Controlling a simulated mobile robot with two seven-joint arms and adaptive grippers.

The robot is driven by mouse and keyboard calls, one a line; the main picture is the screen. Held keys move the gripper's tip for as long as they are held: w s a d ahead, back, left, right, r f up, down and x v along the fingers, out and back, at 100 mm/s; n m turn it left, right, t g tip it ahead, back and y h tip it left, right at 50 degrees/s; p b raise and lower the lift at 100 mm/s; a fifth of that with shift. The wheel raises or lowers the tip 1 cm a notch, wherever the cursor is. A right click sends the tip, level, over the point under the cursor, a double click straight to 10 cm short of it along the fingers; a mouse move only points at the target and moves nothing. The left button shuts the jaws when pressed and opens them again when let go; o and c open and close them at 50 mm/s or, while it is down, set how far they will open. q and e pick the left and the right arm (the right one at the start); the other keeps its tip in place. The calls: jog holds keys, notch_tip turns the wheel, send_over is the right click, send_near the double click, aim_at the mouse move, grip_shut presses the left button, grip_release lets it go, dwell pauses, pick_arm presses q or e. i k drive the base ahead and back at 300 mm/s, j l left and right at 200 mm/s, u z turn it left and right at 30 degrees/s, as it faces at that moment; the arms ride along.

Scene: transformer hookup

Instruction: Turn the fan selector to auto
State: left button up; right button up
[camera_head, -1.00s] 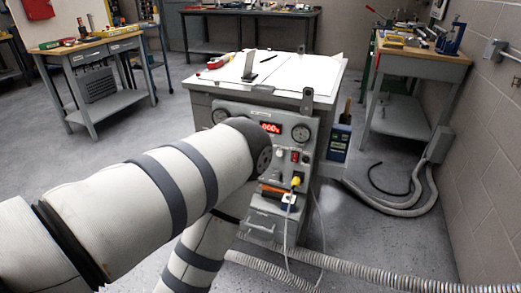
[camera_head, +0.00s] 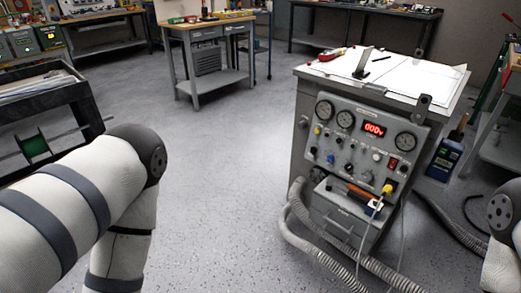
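The grey transformer cabinet (camera_head: 308,118) stands right of centre with a control panel on its front. The panel (camera_head: 335,140) carries round gauges, a red lit display (camera_head: 374,130), several small knobs and lamps, and a red switch (camera_head: 393,163). Several dark knobs sit in the lower rows; which one is the fan selector cannot be read at this size. My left arm comes in from the left and bends down at its elbow. A piece of my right arm shows at the right edge. Neither gripper is in view, and no arm part touches the panel.
Below the panel are an orange-handled tool (camera_head: 359,191), a yellow plug (camera_head: 387,189) with a pale cable, and a drawer. Grey corrugated hoses (camera_head: 297,226) run along the floor. A dark cart (camera_head: 85,98) stands at left. The floor between cart and cabinet is clear.

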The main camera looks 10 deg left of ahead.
aim_at(314, 150)
jog(key=i+l+z, duration=0.1)
jog(key=i+z, duration=0.25)
jog(key=i, duration=0.65)
